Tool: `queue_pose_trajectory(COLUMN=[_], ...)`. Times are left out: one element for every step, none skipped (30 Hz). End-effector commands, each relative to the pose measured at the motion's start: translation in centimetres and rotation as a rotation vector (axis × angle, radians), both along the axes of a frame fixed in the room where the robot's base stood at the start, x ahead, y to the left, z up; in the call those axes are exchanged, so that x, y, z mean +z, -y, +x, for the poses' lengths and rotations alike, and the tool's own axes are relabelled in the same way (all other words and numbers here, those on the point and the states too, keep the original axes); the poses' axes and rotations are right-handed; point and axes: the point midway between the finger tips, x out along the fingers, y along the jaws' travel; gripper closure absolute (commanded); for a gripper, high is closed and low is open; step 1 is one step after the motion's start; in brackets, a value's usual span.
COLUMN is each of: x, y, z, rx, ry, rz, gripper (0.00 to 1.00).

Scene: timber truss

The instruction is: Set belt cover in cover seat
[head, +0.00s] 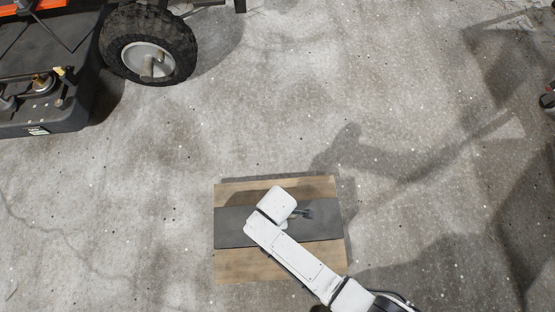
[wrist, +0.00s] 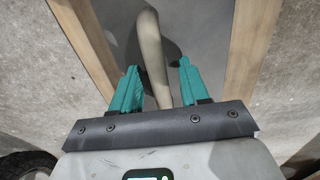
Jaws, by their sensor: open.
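A flat dark grey panel (head: 234,227) lies across a wooden board (head: 245,266) on the floor; I cannot tell whether it is the belt cover or its seat. In the wrist view the panel (wrist: 205,25) shows between two wooden strips (wrist: 250,50). A beige, slightly curved bar (wrist: 151,40) runs down between the teal fingers of my gripper (wrist: 159,67). The fingers are open, one on each side of the bar, apart from it. The bar's lower end is hidden behind the gripper body. In the head view my arm covers part of the panel and most of my gripper.
A large black wheel (head: 148,44) and a dark machine body (head: 45,105) stand at the upper left. Another dark object (head: 548,98) shows at the right edge. The speckled concrete floor (head: 400,100) around the board is mostly clear, with shadows on the right.

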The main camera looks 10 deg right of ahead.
Motion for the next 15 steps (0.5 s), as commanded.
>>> queue_pose_trajectory(x=[0.11,0.12,0.12,0.12,0.12,0.12,0.11,0.11,0.11,0.11,0.11,0.11,0.11,0.11,0.11], y=[-0.01,-0.01,0.00,0.00,0.00,0.00,0.01,0.01,0.01,0.01,0.01,0.01,0.01,0.02,0.02], z=[0.01,0.01,0.01,0.00,0.00,0.00,0.00,0.00,-0.01,-0.01,-0.01,-0.01,-0.01,-0.02,-0.02], rx=[0.000,0.000,0.000,0.000,0.000,0.000,0.000,0.000,0.000,0.000,0.000,0.000,0.000,0.000,0.000], ry=[0.000,0.000,0.000,0.000,0.000,0.000,0.000,0.000,0.000,0.000,0.000,0.000,0.000,0.000,0.000], rz=[0.000,0.000,0.000,0.000,0.000,0.000,0.000,0.000,0.000,0.000,0.000,0.000,0.000,0.000,0.000], gripper=[0.55,0.55,0.55,0.58,0.61,0.65,0.67,0.70,0.74,0.77,0.80,0.84,0.87,0.89,0.93])
